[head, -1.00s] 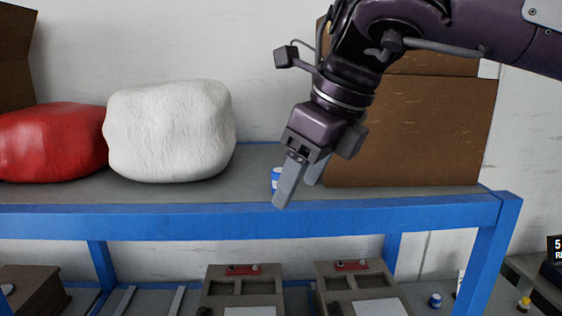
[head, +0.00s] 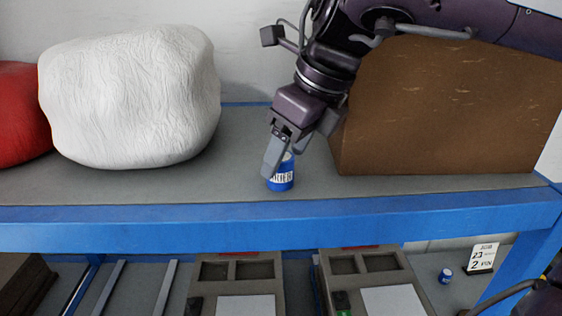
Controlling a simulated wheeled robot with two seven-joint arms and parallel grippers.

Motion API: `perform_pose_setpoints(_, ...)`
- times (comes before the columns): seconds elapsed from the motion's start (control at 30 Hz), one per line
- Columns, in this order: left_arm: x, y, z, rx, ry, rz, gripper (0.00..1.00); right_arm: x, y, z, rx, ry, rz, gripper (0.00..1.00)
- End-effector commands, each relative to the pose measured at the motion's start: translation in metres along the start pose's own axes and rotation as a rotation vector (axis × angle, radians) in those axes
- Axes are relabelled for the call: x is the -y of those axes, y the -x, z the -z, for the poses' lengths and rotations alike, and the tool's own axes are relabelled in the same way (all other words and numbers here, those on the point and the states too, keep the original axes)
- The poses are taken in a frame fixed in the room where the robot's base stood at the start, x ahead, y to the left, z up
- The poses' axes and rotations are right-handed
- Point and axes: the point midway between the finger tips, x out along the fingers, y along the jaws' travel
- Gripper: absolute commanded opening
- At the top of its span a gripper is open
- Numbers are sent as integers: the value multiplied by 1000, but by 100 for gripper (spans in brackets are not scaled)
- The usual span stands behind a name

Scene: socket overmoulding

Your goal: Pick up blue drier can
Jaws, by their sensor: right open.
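The blue drier can (head: 283,183) stands upright on the grey top shelf, near its blue front edge. It has a white label with dark print. My right gripper (head: 283,162) comes down from the upper right, tilted, with its fingers at the can's upper part. It is open, and one finger covers the can's left side and part of its top. Whether the fingers touch the can I cannot tell. My left gripper is not in view.
A big white sack (head: 130,100) and a red sack (head: 20,115) sit left on the shelf (head: 120,190). A brown box (head: 450,110) stands close on the right. Below are grey trays (head: 236,270), a small blue can (head: 445,275) and a sign (head: 481,258).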

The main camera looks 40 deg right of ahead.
Motion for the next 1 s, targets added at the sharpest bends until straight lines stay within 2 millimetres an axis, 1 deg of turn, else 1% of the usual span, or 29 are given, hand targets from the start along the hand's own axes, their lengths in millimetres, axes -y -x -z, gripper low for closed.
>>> perform_pose_setpoints(0.03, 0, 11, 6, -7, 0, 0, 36, -1, -4, -2, -5, 1, -6, 63)
perform_pose_setpoints(0.1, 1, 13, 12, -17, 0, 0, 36, 0, -16, -2, -4, 0, -3, 63)
perform_pose_setpoints(0.2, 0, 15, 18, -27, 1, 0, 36, 0, -26, -1, -2, 1, -2, 63)
perform_pose_setpoints(0.3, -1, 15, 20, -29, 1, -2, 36, 0, -30, -1, 0, -1, 0, 63)
perform_pose_setpoints(0.47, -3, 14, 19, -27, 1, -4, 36, 0, -30, -1, 0, -1, 1, 63)
perform_pose_setpoints(0.57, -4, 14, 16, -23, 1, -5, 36, 0, -30, -1, 0, 0, 0, 51)
perform_pose_setpoints(0.83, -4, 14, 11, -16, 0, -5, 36, 0, -29, -1, 0, 0, 0, 16)
perform_pose_setpoints(1.0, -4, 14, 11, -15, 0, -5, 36, 0, -29, -1, 0, 0, 0, 14)
